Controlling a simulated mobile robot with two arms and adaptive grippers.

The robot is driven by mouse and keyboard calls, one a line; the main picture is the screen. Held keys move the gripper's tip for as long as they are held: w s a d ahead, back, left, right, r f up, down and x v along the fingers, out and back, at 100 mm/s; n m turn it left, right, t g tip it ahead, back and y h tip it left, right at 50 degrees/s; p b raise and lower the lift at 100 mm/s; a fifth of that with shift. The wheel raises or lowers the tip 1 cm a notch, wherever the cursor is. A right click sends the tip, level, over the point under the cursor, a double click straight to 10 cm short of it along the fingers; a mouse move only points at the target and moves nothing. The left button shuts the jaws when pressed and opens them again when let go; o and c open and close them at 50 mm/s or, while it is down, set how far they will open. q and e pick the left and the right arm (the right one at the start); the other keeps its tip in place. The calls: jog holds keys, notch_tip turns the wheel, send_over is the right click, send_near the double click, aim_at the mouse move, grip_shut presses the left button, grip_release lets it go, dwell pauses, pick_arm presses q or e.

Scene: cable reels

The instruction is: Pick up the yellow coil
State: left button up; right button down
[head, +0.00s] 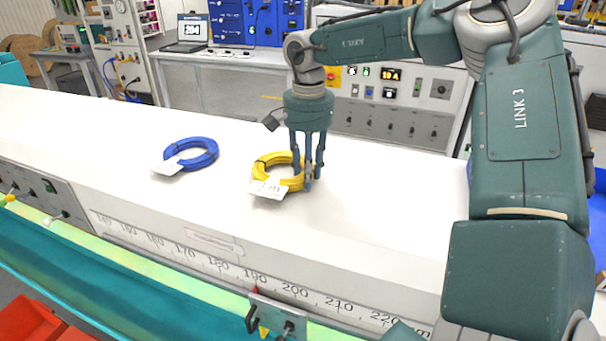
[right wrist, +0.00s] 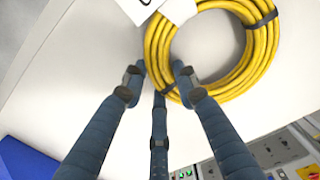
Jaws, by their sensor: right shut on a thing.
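The yellow coil (head: 261,168) lies on the white worktop, bound with dark ties, with a white tag (head: 267,189) at its front. My right gripper (head: 308,178) reaches down from above to the coil's right side. In the right wrist view the yellow coil (right wrist: 262,62) fills the upper right, and the fingers of my right gripper (right wrist: 158,76) are shut on its near rim. The coil appears to rest on the worktop; I cannot tell if any of it is lifted. My left gripper is not in view.
A blue coil (head: 205,158) with a white tag lies on the worktop (head: 90,130) to the left. A ruler scale (head: 240,275) runs along the front edge. A control panel (head: 400,110) stands behind. The worktop between the coils and at far left is clear.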

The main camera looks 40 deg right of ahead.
notch_tip(320, 180, up, 9)
jog(key=shift+w+b, duration=0.1)
jog(key=shift+b, duration=1.1)
notch_tip(320, 180, up, 10)
jog(key=shift+r, duration=0.2)
